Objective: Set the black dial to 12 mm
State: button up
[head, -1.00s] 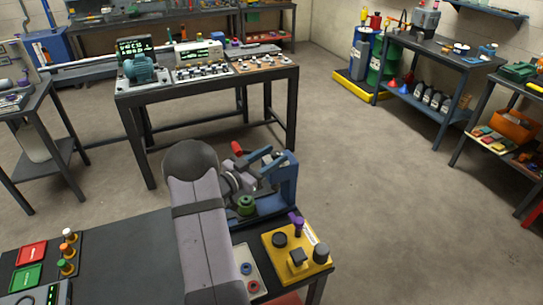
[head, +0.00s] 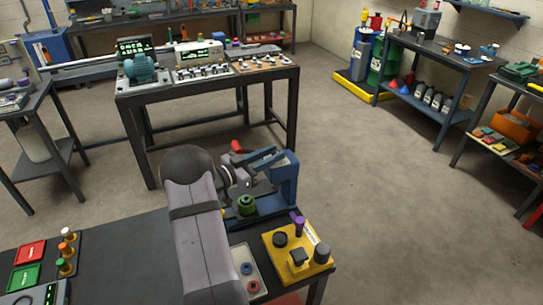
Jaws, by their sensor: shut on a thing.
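The blue press (head: 287,184) stands at the back right of the near bench, with a red-handled lever (head: 237,146) and a green round part (head: 246,204) on its base. My gripper (head: 247,182) is at the left side of the press, small in view and partly hidden by my own arm. It is shut on a dark piece there, which appears to be the black dial; the dial's face and scale are not readable. A yellow block (head: 270,240) with black knobs and a purple-topped peg stands in front of the press.
A tray with a blue and a red ring (head: 260,267) lies beside the yellow block. Red and green plates (head: 31,252) and several coloured-top pegs are at the left. A far bench (head: 210,81) holds a motor and displays. Open floor lies to the right.

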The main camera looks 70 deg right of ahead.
jog(key=o, duration=1)
jog(key=shift+o, duration=0.2)
jog(key=b+v, duration=0.2)
jog(key=v, duration=0.5)
jog(key=shift+b, duration=0.3)
jog(key=shift+w+a+f, duration=0.1)
jog(key=shift+a, duration=0.1)
